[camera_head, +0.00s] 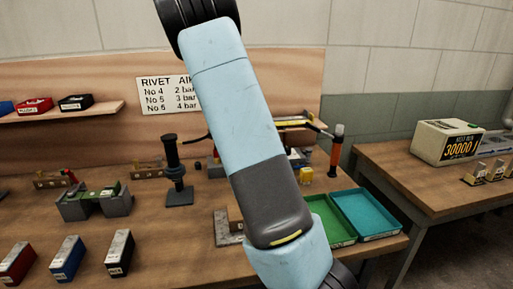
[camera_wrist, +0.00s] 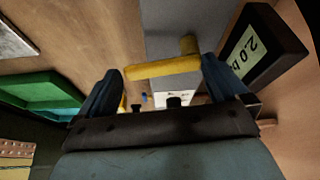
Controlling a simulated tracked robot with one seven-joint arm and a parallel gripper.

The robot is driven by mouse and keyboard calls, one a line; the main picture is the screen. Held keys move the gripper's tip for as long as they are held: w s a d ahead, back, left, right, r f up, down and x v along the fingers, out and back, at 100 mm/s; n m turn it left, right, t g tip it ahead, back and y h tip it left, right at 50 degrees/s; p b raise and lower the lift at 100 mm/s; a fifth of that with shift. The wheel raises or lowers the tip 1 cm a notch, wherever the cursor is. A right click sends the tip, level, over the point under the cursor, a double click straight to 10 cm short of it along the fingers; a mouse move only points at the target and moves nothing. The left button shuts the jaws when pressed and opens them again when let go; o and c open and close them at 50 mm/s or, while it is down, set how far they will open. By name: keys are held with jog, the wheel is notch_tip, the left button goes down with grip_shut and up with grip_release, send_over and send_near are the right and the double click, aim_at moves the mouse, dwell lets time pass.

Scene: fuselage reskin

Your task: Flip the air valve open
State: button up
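In the wrist view a yellow lever (camera_wrist: 160,68), which looks like the air valve's handle, runs crosswise between my two blue fingertips. A black box with a pale display (camera_wrist: 257,47) reading about 2.0 stands just right of the right finger. In the head view my arm hides the gripper, and I cannot make out the valve.
A green tray (camera_head: 340,234) and a teal tray (camera_head: 366,213) lie at the bench's right end. A black post tool (camera_head: 177,170) stands left of my arm, and an orange-handled tool (camera_head: 336,155) right of it. Red, blue and black blocks line the front left.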

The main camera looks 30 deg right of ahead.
jog(key=shift+a+r, duration=0.2)
jog(key=shift+r, duration=0.15)
jog(key=v, duration=1.3)
jog(key=shift+d, duration=0.15)
jog(key=s+a+r+n+t+y, duration=0.1)
jog(key=s+a+n, duration=0.3)
jog(key=s, duration=0.7)
jog(key=s+a+r+n+t+y, duration=0.2)
jog(key=s+a+n, duration=0.3)
jog(key=s+n, duration=0.4)
jog(key=s+a+r+n+t+y, duration=0.1)
jog(key=s+a+r+n+t, duration=0.2)
jog(key=s+n, duration=0.4)
jog(key=s+a, duration=0.1)
jog(key=s, duration=0.6)
jog(key=shift+a+y, duration=0.3)
